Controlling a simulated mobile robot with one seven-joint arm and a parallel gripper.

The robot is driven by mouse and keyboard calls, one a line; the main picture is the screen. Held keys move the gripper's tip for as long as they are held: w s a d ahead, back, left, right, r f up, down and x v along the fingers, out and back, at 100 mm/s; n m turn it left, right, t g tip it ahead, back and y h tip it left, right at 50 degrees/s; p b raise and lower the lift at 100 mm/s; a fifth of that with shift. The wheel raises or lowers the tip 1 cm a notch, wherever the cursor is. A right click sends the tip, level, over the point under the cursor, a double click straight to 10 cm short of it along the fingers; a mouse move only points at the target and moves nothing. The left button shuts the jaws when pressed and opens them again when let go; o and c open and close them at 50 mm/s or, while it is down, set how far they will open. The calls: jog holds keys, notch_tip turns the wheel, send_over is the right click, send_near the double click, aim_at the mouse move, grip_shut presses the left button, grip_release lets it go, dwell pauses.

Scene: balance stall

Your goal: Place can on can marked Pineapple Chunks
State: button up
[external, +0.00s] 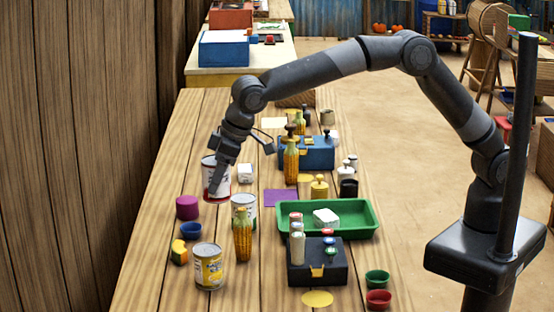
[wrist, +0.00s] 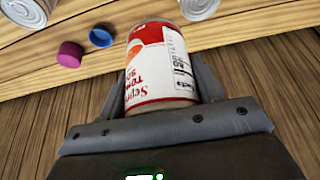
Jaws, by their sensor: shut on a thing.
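My gripper (external: 217,176) is shut on a red and white tomato can (external: 210,162). In the wrist view the fingers (wrist: 163,88) sit on both sides of the tomato can (wrist: 150,62), which is raised off the table. A yellow-labelled can (external: 208,270), which looks like the pineapple one, stands upright at the near left of the table, apart from the held can. Its lettering is too small to read. Another pale can (external: 240,200) stands behind a corn-like bottle. Two can tops (wrist: 26,10) show at the wrist view's upper edge.
A yellow-and-green bottle (external: 243,238) stands close right of the yellow-labelled can. A purple cup (external: 187,207) and blue bowl (external: 191,230) stand behind it. A green tray (external: 368,219) and black box (external: 335,272) lie to the right. A wooden wall (external: 70,150) borders the table's left side.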

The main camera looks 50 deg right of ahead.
jog(key=s+a+f, duration=0.1)
jog(key=a, duration=0.1)
jog(key=s+a+f, duration=0.1)
jog(key=a+f, duration=0.1)
jog(key=a, duration=0.1)
jog(key=s+a+f, duration=0.2)
jog(key=shift+a, duration=0.2)
jog(key=shift+f, duration=2)
jog(key=shift+f, duration=0.1)
jog(key=o, duration=1.2)
